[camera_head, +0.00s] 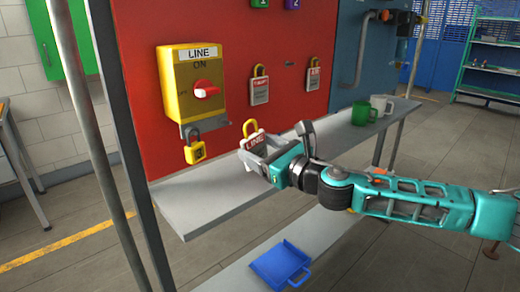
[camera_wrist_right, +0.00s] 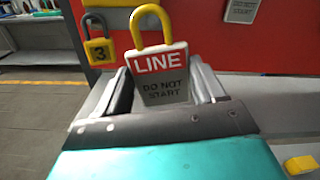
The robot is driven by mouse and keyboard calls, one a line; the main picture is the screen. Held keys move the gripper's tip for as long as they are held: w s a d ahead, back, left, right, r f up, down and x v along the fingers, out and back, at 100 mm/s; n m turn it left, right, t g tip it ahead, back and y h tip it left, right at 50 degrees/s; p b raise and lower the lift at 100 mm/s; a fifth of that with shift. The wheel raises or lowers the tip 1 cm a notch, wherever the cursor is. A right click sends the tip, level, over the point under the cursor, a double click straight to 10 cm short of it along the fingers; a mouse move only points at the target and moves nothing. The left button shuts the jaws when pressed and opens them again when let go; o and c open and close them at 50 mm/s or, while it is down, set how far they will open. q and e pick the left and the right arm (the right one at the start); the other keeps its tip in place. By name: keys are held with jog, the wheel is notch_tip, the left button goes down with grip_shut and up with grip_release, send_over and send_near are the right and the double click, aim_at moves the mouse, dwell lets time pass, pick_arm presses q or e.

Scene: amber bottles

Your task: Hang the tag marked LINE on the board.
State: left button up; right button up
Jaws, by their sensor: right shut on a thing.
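The LINE tag (camera_head: 256,142) is a red and white plate with a yellow shackle on top. My right gripper (camera_head: 262,152) is shut on it and holds it upright above the shelf, in front of the red board (camera_head: 235,120). In the right wrist view the tag (camera_wrist_right: 161,75) reads "LINE, DO NOT START" and sits between the fingers (camera_wrist_right: 165,95). On the board, a yellow LINE switch box (camera_head: 182,100) with a red knob has a yellow padlock (camera_head: 195,152) hanging below it. My left gripper is not in view.
Two similar tags hang on the board, one in the middle (camera_head: 259,90) and one to the right (camera_head: 313,78). A grey shelf (camera_head: 195,208) runs below, with a green mug (camera_head: 362,113) and a pale mug (camera_head: 381,104) at its far end. A blue dustpan (camera_head: 280,264) lies lower down.

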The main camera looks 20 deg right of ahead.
jog(key=shift+f+b+x, duration=0.2)
jog(key=shift+b+x, duration=0.2)
jog(key=shift+x, duration=1.6)
jog(key=shift+f+b+x, duration=0.2)
jog(key=shift+x, duration=0.6)
jog(key=shift+f+b+x, duration=0.2)
jog(key=shift+x, duration=0.65)
jog(key=shift+f+b+x, duration=0.2)
jog(key=shift+x, duration=0.6)
jog(key=shift+f, duration=0.1)
jog(key=o, duration=1.1)
